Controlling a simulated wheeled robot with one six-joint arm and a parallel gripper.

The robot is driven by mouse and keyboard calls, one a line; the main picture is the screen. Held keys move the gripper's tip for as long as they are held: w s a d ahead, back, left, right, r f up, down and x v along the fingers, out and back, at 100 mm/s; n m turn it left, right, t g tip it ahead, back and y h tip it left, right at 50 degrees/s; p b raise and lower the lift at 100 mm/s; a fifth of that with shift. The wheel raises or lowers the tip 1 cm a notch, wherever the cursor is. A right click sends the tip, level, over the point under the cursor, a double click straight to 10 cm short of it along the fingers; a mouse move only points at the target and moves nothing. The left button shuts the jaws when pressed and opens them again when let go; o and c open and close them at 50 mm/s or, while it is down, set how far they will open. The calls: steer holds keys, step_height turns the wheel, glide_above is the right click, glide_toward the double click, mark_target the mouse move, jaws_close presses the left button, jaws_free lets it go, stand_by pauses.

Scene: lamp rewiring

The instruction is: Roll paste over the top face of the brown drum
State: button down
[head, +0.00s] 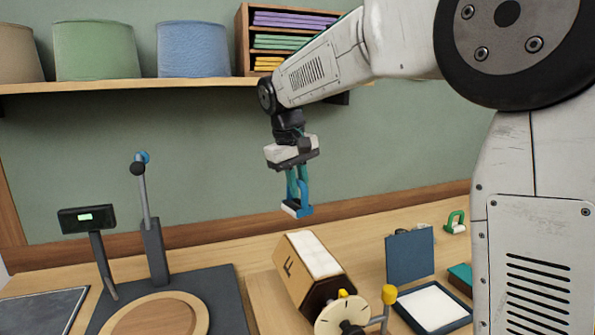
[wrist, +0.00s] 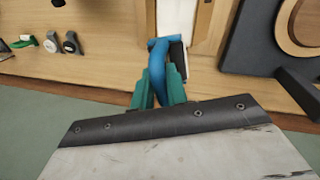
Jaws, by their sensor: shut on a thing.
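The brown drum (head: 323,288) is a many-sided block on the bench, with an "F" on its left face and a white top face (head: 314,254). I cannot tell whether that white is paste. In the wrist view, the drum (wrist: 203,22) shows at the top, partly behind the tool. My gripper (head: 298,184) has green fingers shut on a blue-handled tool (head: 303,196) with a white, roller-like end. The tool hangs in the air above and behind the drum, apart from it. In the wrist view, the handle (wrist: 157,68) is between the fingers (wrist: 158,90).
A shallow tray (head: 432,306) with a white surface and raised blue lid (head: 410,256) stands right of the drum. A yellow-knobbed crank (head: 389,295) and dial (head: 343,315) are in front. A round wooden plate (head: 157,316) and lever (head: 152,225) stand left. A green-handled tool (head: 455,221) lies behind.

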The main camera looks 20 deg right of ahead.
steer(key=shift+r, duration=1.65)
steer(key=shift+s, duration=0.15)
